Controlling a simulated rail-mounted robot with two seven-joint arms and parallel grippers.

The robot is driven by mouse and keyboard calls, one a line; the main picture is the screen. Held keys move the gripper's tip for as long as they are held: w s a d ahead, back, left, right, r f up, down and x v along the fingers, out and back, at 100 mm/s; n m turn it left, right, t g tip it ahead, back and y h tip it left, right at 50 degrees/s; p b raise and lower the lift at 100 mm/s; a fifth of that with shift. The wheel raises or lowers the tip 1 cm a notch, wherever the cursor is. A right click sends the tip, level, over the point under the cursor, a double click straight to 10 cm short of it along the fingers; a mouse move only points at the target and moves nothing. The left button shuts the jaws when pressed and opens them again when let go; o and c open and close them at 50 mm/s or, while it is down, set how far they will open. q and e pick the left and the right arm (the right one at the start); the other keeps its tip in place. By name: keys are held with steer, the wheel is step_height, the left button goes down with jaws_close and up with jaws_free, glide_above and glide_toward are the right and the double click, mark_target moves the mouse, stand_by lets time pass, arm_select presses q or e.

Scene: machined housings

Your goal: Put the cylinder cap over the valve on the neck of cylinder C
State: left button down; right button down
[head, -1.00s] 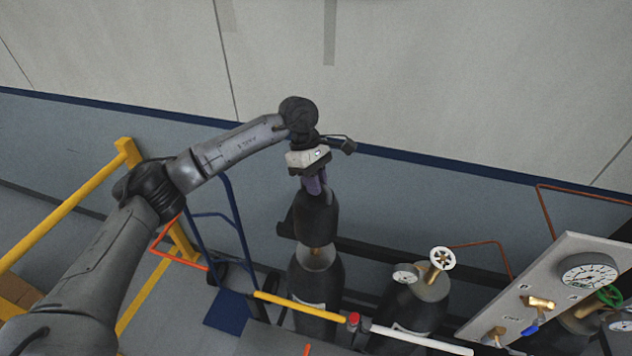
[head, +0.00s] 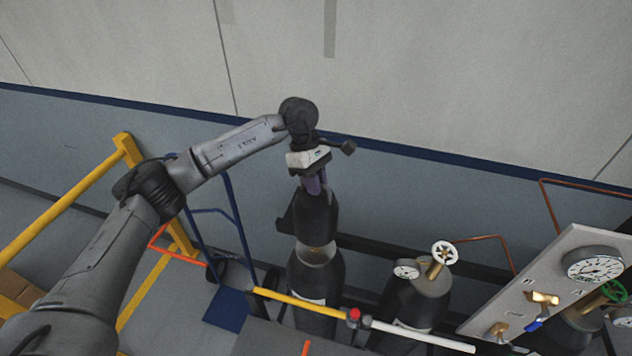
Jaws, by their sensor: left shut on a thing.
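My left gripper (head: 314,184) points down and is shut on the dark cylinder cap (head: 317,215). The cap hangs roughly upright directly above the neck of a dark cylinder with a grey shoulder (head: 314,275), seemingly cylinder C; no letter on it is readable. A little brass of the valve (head: 317,247) shows between the cap's lower rim and the shoulder. The rest of the valve is hidden by the cap, and I cannot tell how far the cap covers it. My right gripper is not in view.
A second cylinder (head: 415,295) with a white handwheel (head: 445,253) and gauge (head: 406,268) stands to the right. A yellow and white bar (head: 310,303) crosses in front. A gauge panel (head: 545,290) is at right, a blue hand truck (head: 236,225) and yellow rail (head: 65,210) at left.

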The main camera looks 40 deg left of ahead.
mark_target(316, 198)
arm_select(q)
steer(key=shift+f+b, duration=0.65)
steer(key=shift+f, duration=0.3)
steer(key=shift+f+b, duration=0.85)
steer(key=shift+f, duration=0.35)
steer(key=shift+f+b, duration=0.4)
steer(key=shift+f, duration=0.15)
steer(key=shift+f+b, duration=0.7)
steer(key=shift+f, duration=0.25)
steer(key=shift+f+b, duration=0.55)
steer(key=shift+f, duration=0.2)
steer(key=c, duration=1.1)
jaws_free()
steer(key=shift+c, duration=0.2)
steer(key=shift+o, duration=0.4)
steer(key=shift+f, duration=0.1)
